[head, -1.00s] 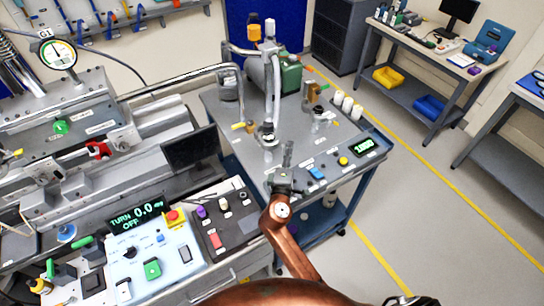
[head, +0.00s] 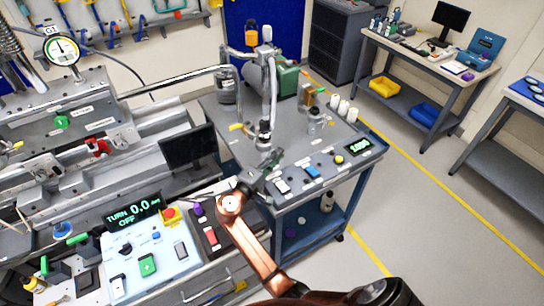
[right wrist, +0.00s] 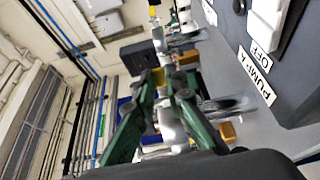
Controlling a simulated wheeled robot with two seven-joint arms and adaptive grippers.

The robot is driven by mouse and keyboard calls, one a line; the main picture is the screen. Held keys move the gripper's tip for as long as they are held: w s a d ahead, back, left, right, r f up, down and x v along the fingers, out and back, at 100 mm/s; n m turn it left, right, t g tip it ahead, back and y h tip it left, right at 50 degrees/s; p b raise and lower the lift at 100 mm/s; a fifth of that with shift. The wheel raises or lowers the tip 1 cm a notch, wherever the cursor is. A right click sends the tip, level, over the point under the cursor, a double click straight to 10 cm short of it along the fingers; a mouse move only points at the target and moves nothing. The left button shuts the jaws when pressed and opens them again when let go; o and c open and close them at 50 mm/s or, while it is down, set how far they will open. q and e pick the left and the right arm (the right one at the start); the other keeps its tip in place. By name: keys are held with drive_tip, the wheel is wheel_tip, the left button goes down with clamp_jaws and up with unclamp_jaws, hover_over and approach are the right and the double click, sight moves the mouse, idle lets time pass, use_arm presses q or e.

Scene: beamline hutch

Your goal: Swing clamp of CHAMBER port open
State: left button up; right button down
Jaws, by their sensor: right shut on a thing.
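My right gripper (head: 270,163) has green fingers and is low over the grey cart top, just in front of the metal port stack (head: 265,132) under the vertical pipe. Its fingertips meet at a small yellowish part in the right wrist view (right wrist: 158,78). The gripper is shut on that part, which appears to be the port's clamp. The fingers hide most of it, so I cannot tell how far the clamp is swung. The port's name label is not readable. My left gripper is not in view.
A yellow lever (head: 236,127) sticks out left of the port. A second metal fitting (head: 316,122) and several white cylinders stand to the right. A dark monitor (head: 188,148) is close on the left.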

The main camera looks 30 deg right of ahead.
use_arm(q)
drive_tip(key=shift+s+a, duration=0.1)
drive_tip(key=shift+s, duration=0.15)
use_arm(e)
drive_tip(key=c, duration=2)
unclamp_jaws()
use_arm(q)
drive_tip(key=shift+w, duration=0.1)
use_arm(e)
drive_tip(key=shift+o, duration=0.2)
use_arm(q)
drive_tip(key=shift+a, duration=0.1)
